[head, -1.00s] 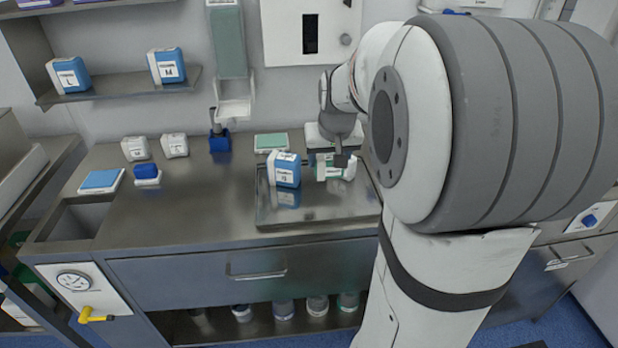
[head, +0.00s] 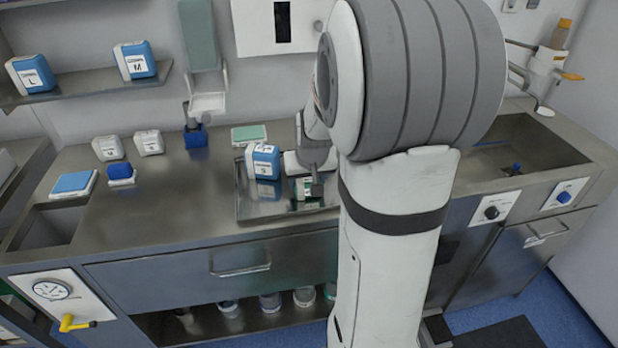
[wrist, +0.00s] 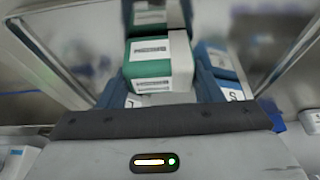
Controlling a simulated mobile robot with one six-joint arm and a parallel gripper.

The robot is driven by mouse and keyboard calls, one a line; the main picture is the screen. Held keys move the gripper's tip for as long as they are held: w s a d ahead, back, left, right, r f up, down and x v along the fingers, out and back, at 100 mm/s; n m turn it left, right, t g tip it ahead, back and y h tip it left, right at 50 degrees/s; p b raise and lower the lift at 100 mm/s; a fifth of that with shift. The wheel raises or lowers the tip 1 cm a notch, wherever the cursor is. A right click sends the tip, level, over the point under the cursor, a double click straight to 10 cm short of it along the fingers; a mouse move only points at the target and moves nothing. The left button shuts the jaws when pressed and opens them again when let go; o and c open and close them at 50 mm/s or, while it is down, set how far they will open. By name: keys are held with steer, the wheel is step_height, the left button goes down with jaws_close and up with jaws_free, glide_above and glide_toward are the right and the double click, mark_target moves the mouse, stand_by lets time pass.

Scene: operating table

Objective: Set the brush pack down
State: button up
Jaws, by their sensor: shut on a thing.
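The brush pack (wrist: 160,60) is a green and white box with a printed label. It sits between the fingers of my gripper (wrist: 160,88) in the wrist view, and my gripper is shut on it. In the head view my gripper (head: 310,190) points down over the right part of the metal tray (head: 270,213), with the pack (head: 302,188) partly hidden by it. The pack is low over the tray; I cannot tell whether it touches.
A blue and white box (head: 263,162) marked S stands on the tray, left of the pack. A green-topped box (head: 249,134) lies behind the tray. The counter (head: 150,205) left of the tray is largely clear. A sink (head: 520,150) is at right.

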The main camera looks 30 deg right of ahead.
steer(key=shift+f, duration=0.1)
steer(key=o, duration=0.5)
steer(key=shift+f, duration=0.1)
steer(key=o, duration=0.5)
steer(key=shift+c, duration=0.2)
